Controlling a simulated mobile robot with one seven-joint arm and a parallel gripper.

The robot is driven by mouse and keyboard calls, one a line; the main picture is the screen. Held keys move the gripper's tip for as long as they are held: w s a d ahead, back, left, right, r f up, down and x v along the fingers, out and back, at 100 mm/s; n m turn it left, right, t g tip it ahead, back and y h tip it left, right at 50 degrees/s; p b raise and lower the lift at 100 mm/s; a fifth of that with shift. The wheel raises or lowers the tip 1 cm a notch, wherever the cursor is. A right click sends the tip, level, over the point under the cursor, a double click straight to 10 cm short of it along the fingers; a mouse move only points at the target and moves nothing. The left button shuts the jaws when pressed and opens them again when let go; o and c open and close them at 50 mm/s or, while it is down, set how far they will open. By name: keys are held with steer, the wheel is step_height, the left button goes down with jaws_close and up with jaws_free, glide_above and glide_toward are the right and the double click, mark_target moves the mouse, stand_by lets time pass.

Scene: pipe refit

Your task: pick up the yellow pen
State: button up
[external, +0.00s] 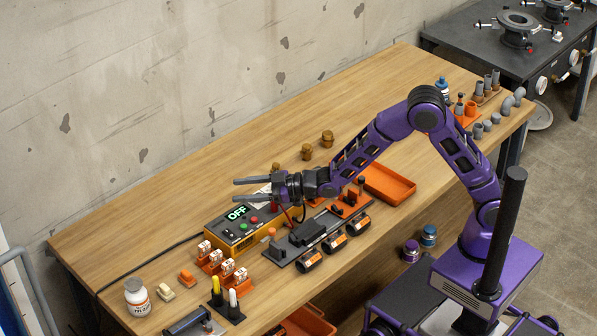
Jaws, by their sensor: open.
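The yellow pen (216,285) stands upright in a small black holder (216,301) near the front left of the workbench. A white pen (233,299) stands in a similar black holder close by to its right. My gripper (236,189) is open and empty. It is held over the bench above the yellow control box, pointing left in the picture. It is well apart from the yellow pen, which lies lower in the picture. Nothing hides the pen's upper part.
The control box (238,227) reads OFF. Orange blocks with white parts (215,258) stand between it and the pens. An orange tray (387,186) lies to the right. Bare wood (135,235) is free at the back left.

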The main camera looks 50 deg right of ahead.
mark_target(217, 290)
steer(key=s+a+f+n+g+y, duration=0.1)
steer(key=s+a+f+g, duration=0.3)
steer(key=s, duration=0.3)
steer(key=s+a+f+n+g, duration=0.1)
steer(key=s+a+f+g, duration=0.25)
steer(key=s+f, duration=0.35)
steer(key=shift+t, duration=0.55)
steer(key=x, duration=0.7)
steer(key=a+r+x, duration=0.1)
steer(key=x, duration=0.2)
steer(key=shift+s+a+b, duration=0.2)
steer(key=shift+a+b, duration=0.05)
steer(key=shift+b, duration=0.15)
steer(key=shift+w+x, duration=0.1)
steer(key=shift+x, duration=1.45)
steer(key=shift+w+x, duration=0.15)
steer(key=shift+x, duration=1.35)
steer(key=shift+d+f, duration=0.1)
steer(key=shift+d, duration=0.05)
jaws_close()
